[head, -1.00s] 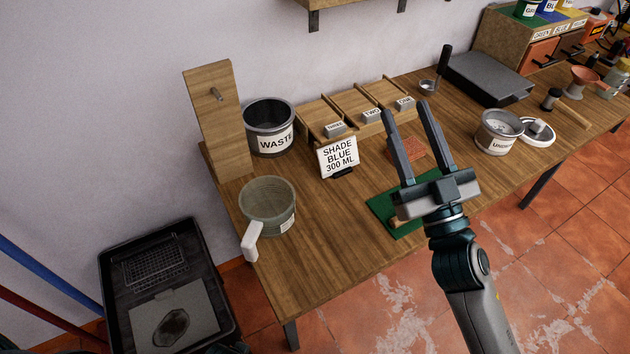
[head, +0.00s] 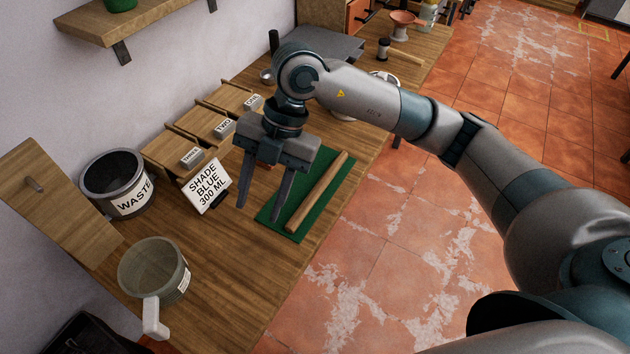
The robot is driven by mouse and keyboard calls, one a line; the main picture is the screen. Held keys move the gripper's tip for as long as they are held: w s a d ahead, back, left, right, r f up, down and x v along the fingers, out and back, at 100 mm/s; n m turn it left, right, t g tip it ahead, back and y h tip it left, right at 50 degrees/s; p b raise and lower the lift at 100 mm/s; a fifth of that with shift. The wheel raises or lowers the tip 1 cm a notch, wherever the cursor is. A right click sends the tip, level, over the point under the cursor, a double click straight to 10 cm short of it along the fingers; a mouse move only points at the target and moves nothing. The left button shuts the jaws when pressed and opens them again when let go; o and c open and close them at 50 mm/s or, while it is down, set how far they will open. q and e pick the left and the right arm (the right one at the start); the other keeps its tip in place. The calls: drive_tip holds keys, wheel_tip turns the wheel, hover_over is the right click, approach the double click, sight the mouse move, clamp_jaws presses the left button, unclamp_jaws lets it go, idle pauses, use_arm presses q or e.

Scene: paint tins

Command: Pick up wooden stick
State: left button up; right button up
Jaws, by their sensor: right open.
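The wooden stick (head: 317,193) lies on a green mat (head: 332,192) near the front edge of the wooden table, running diagonally. My right gripper (head: 258,215) is open and empty, its two fingers pointing down toward the table. It is just left of the stick, with one finger over the left part of the mat and the other over the bare wood by the sign. The stick is apart from the fingers and shows along its whole length. My left gripper is not in view.
A SHADE BLUE 300 ML sign (head: 206,187) stands close left of the gripper. A WASTE bucket (head: 117,183) and a handled jug (head: 154,270) stand further left. Labelled wooden bins (head: 186,148) line the wall side. The table's front left is clear.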

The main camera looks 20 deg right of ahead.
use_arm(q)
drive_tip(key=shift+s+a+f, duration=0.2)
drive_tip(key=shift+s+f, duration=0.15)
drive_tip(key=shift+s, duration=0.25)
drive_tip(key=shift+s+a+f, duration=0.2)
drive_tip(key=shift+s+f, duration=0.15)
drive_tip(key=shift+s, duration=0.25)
use_arm(e)
drive_tip(key=w+d+r+m+t+h, duration=0.1)
drive_tip(key=w+d+m+t+h, duration=0.1)
drive_tip(key=w+d, duration=0.4)
drive_tip(key=d+m+h, duration=0.1)
drive_tip(key=d+h, duration=0.1)
drive_tip(key=d, duration=0.2)
drive_tip(key=shift+w+r+h, duration=0.2)
drive_tip(key=shift+w+h, duration=0.1)
drive_tip(key=shift+h, duration=0.1)
use_arm(q)
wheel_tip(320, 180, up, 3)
drive_tip(key=p, duration=0.2)
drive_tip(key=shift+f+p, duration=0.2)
drive_tip(key=shift+p, duration=0.1)
use_arm(e)
hover_over(303, 207)
wheel_tip(303, 207, down, 12)
drive_tip(key=shift+f, duration=0.15)
